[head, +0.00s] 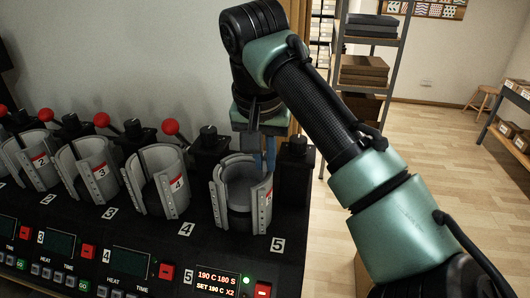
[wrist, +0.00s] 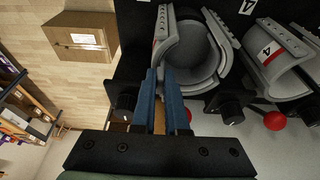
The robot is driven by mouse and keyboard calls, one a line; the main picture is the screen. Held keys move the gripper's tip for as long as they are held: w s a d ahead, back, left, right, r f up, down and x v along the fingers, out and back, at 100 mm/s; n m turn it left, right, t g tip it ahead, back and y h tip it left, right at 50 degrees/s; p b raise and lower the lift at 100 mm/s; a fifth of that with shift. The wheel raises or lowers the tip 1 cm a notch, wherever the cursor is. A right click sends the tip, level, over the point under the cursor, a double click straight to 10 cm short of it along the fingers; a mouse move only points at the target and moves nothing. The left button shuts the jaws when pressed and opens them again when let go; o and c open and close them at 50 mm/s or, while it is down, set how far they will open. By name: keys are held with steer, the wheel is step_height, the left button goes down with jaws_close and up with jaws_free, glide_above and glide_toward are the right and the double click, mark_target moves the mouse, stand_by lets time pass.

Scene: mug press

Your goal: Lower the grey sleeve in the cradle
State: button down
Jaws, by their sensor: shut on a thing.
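The grey sleeve (head: 240,182) is upright inside the open-fronted grey cradle (head: 221,207) of station 5 in the head view. It also shows within the cradle (wrist: 168,25) in the wrist view (wrist: 205,48). My gripper (head: 264,160) is at the back right of the sleeve, with its blue fingers pointing down. In the wrist view my gripper (wrist: 160,76) has its two fingers close together at the sleeve's rim, shut on its wall. The sleeve's lower end is hidden, so I cannot tell whether it touches the cradle's bottom.
Several similar presses with red-knobbed levers stand in a row to the left, including cradle 4 (head: 160,185). A lit display (head: 217,284) sits in front of station 5. A cardboard box (wrist: 80,38) stands on the floor beyond the bench edge. Shelves (head: 370,60) stand behind.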

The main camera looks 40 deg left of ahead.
steer(key=shift+f, duration=0.1)
steer(key=c, duration=0.9)
jaws_free()
steer(key=shift+o, duration=0.2)
steer(key=b+v, duration=0.1)
steer(key=v, duration=1.2)
steer(key=shift+f, duration=0.1)
